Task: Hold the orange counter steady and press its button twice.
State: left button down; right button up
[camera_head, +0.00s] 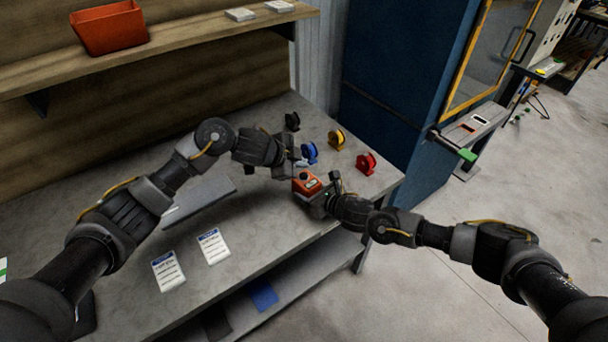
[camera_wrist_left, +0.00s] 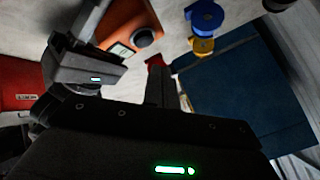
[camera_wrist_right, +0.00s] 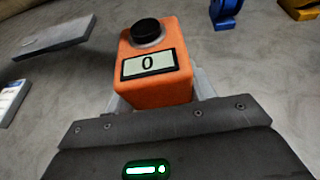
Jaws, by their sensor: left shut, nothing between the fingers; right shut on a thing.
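The orange counter (camera_head: 306,183) stands near the table's front edge. Its display reads 0 in the right wrist view (camera_wrist_right: 150,64), with the round black button (camera_wrist_right: 147,31) on top, standing up. My right gripper (camera_head: 317,194) is shut on the counter, one finger on each side of its body. My left gripper (camera_head: 290,166) is shut and empty, just behind and above the counter in the head view. In the left wrist view the counter (camera_wrist_left: 127,22) and button (camera_wrist_left: 145,38) lie beyond its fingers (camera_wrist_left: 160,84), apart from them.
Blue (camera_head: 309,152), yellow (camera_head: 337,139), red (camera_head: 366,163) and black (camera_head: 292,121) spools stand behind the counter. A grey slab (camera_head: 205,197) and two printed cards (camera_head: 213,246) lie to the left. A shelf with a red bin (camera_head: 108,28) hangs above. A blue cabinet (camera_head: 400,90) stands behind right.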

aim_at(307, 173)
pick_arm(q)
jog(key=shift+f, duration=0.85)
jog(key=shift+f, duration=0.2)
dwell(1.4)
jog(key=shift+f, duration=0.25)
jog(key=shift+f, duration=0.55)
dwell(0.8)
jog(key=shift+r, duration=1)
jog(key=shift+r, duration=2.5)
dwell(0.5)
